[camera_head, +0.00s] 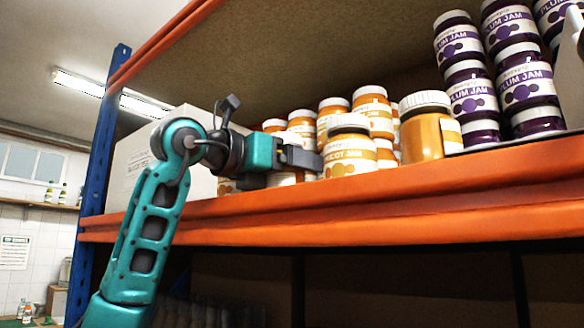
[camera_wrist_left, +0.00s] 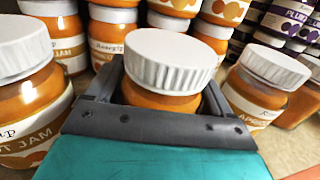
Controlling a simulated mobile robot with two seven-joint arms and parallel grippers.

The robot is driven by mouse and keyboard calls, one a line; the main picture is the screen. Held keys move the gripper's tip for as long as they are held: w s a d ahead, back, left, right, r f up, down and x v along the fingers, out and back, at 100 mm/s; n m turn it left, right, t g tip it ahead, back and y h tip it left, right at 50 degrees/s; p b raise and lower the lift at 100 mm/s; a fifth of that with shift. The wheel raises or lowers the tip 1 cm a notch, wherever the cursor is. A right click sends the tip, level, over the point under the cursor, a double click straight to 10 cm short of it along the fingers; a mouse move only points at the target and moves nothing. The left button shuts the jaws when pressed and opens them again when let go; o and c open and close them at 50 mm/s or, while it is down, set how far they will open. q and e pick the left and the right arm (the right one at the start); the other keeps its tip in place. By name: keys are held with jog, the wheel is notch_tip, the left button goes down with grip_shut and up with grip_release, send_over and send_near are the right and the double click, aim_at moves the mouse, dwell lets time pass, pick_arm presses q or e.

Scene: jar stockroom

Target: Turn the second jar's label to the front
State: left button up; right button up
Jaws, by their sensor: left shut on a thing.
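My left gripper (camera_head: 304,158) reaches in from the left at the front row of apricot jars. In the left wrist view it is shut around a white-lidded jar (camera_wrist_left: 172,60), whose visible strip below the lid is plain orange with no label showing. In the head view the gripper mostly hides this jar. A neighbouring jar (camera_wrist_left: 32,95) stands to its left with a label partly showing. Another jar (camera_head: 348,148), also in the left wrist view (camera_wrist_left: 262,85), stands to its right with its label facing front. My right gripper is not in view.
Farther right, an apricot jar (camera_head: 424,138) shows mostly bare orange, its label at the right edge. Stacked apricot jars (camera_head: 372,112) stand behind, and plum jam stacks (camera_head: 464,65) at the right. An orange beam (camera_head: 400,196) edges the shelf; a blue post (camera_head: 97,150) stands left.

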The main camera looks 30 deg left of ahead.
pick_arm(q)
jog(key=o, duration=1.6)
jog(key=shift+c, duration=0.2)
jog(key=shift+o, duration=0.3)
jog(key=shift+f, duration=0.15)
jog(key=b+v, duration=0.1)
jog(key=v, duration=1.2)
jog(key=shift+b, duration=0.3)
jog(key=shift+d, duration=0.1)
